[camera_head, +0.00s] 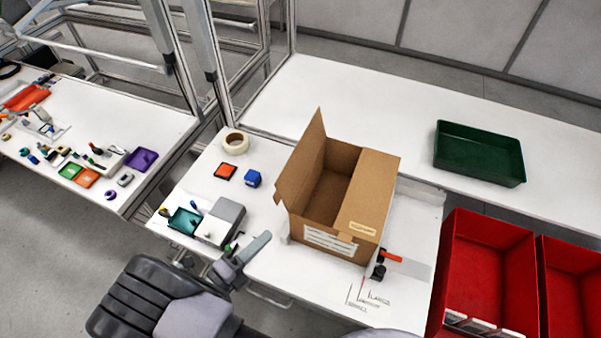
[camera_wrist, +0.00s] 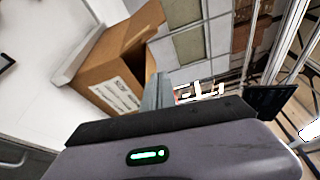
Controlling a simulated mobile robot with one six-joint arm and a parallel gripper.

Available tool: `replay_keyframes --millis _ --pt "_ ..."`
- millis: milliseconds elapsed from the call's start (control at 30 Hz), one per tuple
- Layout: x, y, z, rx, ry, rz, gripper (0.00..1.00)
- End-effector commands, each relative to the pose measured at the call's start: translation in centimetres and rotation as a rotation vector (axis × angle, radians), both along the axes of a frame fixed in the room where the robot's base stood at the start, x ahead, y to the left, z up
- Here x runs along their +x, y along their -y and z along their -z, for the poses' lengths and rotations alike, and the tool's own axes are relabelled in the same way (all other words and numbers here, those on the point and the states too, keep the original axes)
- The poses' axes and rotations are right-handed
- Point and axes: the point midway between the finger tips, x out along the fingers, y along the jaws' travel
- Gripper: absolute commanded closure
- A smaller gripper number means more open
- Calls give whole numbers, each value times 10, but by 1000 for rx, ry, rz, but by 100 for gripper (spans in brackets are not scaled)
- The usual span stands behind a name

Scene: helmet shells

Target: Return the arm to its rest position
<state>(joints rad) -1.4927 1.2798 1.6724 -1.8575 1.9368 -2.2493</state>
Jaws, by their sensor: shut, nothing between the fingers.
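My gripper (camera_head: 256,246) is at the lower middle of the head view, in front of the open cardboard box, with its grey fingers toward the box's lower left corner. In the wrist view the gripper's grey fingers (camera_wrist: 158,92) stand together above the dark gripper body. It is shut and empty. The black and grey links of my arm reach in from the bottom of the head view. The joint layout of the rest of the arm is mostly out of view.
An open cardboard box (camera_head: 372,205) stands on the white table, also in the wrist view (camera_wrist: 118,68). Left of it are a grey box (camera_head: 220,222), a blue block (camera_head: 253,178) and a tape roll (camera_head: 236,142). Red bins (camera_head: 487,265) stand right; a green tray (camera_head: 478,153) lies behind.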

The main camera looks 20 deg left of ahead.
Motion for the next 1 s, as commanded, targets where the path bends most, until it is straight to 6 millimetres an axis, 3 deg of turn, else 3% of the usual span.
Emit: replay_keyframes --millis 67,133,200,267,300,400,533,567,700,800,1000 --pt "9 9 -4 61 0 59 100" --pt "30 35 -15 234 11 220 100" --pt "51 83 -30 513 64 489 100" --pt "58 132 -41 786 158 762 100" --pt "57 162 -46 965 244 946 100" --pt "38 224 -53 1390 543 1409 100" --pt "2 270 -53 1873 1107 1999 100" --pt "-6 276 -52 -1943 -1246 -2106 100" --pt "-25 289 -54 -1313 -1146 -1536 100" --pt "-28 294 -59 -1043 -1052 -1292 100" --pt "-29 296 -68 -886 -985 -1158 100"
